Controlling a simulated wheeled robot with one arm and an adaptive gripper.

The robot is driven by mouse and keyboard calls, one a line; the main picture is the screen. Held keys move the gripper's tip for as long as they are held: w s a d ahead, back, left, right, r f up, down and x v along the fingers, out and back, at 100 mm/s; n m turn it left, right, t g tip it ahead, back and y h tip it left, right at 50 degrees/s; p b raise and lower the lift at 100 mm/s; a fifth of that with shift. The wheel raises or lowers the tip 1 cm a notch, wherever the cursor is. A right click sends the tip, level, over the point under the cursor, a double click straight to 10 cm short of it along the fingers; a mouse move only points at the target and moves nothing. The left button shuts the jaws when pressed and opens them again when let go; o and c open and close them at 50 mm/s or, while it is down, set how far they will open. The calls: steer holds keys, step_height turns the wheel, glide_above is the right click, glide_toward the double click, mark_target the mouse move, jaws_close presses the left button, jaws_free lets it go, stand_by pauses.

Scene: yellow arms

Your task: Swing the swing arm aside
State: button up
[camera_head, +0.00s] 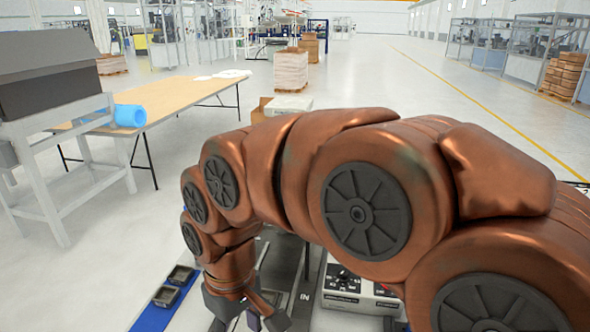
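My copper-coloured arm crosses the view from the lower right and bends down to my gripper (247,318) at the bottom edge. Two dark grey fingers point down, with a small purplish piece (254,321) between them. The fingertips are cut off by the frame, so I cannot tell whether they hold it. Behind the gripper is a grey machine surface (304,298) marked "IN". I cannot pick out the swing arm for certain; my arm and the frame edge hide much of this area.
A pale control box (345,290) with black knobs stands right of the gripper. Two small dark trays (173,285) sit on a blue strip (152,316) at left. A wooden table (185,95) with a blue roll (130,116) stands farther back. Open floor lies beyond.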

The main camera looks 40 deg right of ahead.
steer(key=w+d+r+t+p, duration=0.1)
steer(key=w+d+r+t, duration=0.1)
steer(key=w+d+r, duration=0.5)
steer(key=w+d+r+t, duration=0.1)
steer(key=w+d+r, duration=0.4)
steer(key=w, duration=0.4)
steer(key=w+d+r+m+t+h+p, duration=0.1)
steer(key=d+r+m, duration=0.1)
steer(key=d, duration=1)
steer(key=w+d+r+m+t+p, duration=0.1)
steer(key=d, duration=1.1)
steer(key=shift+p+x, duration=1.25)
steer(key=shift+x, duration=2.5)
steer(key=shift+w+r, duration=0.15)
jaws_close()
